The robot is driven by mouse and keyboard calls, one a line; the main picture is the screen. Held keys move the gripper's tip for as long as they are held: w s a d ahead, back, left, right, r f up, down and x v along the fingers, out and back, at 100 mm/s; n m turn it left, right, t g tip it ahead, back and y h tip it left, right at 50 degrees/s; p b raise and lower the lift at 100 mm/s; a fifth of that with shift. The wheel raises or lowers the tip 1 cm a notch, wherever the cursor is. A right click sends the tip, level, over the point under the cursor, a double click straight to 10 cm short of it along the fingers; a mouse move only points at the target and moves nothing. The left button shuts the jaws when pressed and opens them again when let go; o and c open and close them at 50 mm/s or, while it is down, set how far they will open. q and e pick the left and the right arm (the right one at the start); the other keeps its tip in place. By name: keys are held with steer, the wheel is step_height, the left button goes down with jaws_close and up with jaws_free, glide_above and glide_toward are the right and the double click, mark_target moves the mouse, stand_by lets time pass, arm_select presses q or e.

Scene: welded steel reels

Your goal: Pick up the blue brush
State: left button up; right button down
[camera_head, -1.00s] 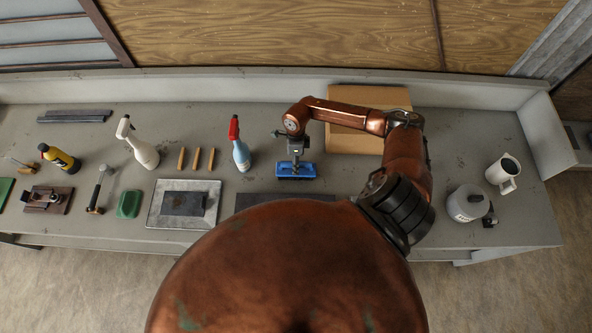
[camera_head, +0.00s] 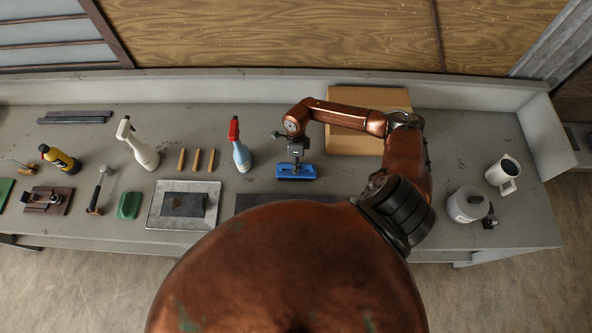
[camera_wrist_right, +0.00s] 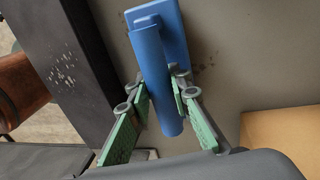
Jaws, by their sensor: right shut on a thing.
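The blue brush (camera_head: 296,172) is on the grey workbench (camera_head: 345,180), in front of the cardboard box. In the right wrist view, the brush (camera_wrist_right: 160,60) shows a long blue handle and a wider blue block behind it. My right gripper (camera_head: 296,163) comes down on the brush from above. In the right wrist view its green-padded fingers (camera_wrist_right: 160,100) stand on both sides of the handle and are shut on it. I cannot tell whether the brush touches the bench. My left gripper is not in view.
A cardboard box (camera_head: 350,143) stands behind my right arm. A spray bottle with a red head (camera_head: 239,150) stands just left of the brush. A white mug (camera_head: 501,175) and a lidded pot (camera_head: 466,205) stand at right.

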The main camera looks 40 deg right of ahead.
steer(key=shift+r, duration=0.15)
steer(key=shift+r+b, duration=0.6)
steer(key=shift+b, duration=0.05)
steer(key=shift+w+d+r+b, duration=0.1)
steer(key=shift+r+b, duration=0.45)
steer(key=shift+r, duration=0.15)
steer(key=w+a+r+b, duration=0.2)
steer(key=a+r+b, duration=0.3)
steer(key=a+r, duration=0.5)
steer(key=a, duration=0.4)
steer(key=shift+w, duration=0.25)
steer(key=shift+r, duration=0.1)
steer(key=c, duration=2.3)
jaws_free()
jaws_close()
